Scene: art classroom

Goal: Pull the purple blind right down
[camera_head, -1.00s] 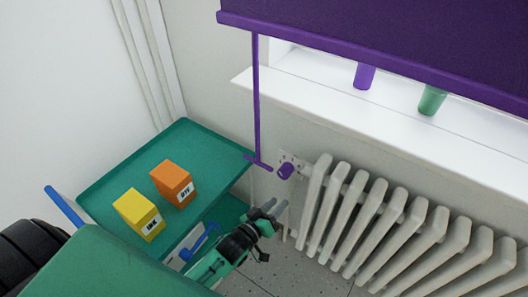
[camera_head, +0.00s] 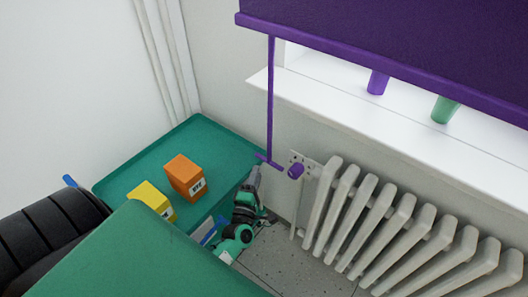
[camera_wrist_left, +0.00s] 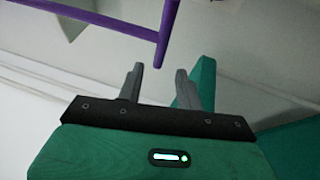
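The purple blind (camera_head: 400,45) hangs part-way down over the window at the upper right, its lower edge above the sill. A thin purple pull (camera_head: 270,95) hangs from its left end, with a short crossbar handle (camera_head: 269,161) at the bottom. My left gripper (camera_head: 255,170) is just below and left of this handle. In the left wrist view, its two grey fingers (camera_wrist_left: 159,70) are apart with nothing between them. The purple crossbar handle (camera_wrist_left: 168,25) shows just beyond the fingertips there, apparently not touching them. My right gripper is not in view.
A purple knob (camera_head: 296,171) on a wall plate is close right of the handle. A white radiator (camera_head: 372,215) stands below the sill (camera_head: 350,120). A green trolley (camera_head: 140,160) with orange (camera_head: 185,177) and yellow (camera_head: 151,199) boxes is at left.

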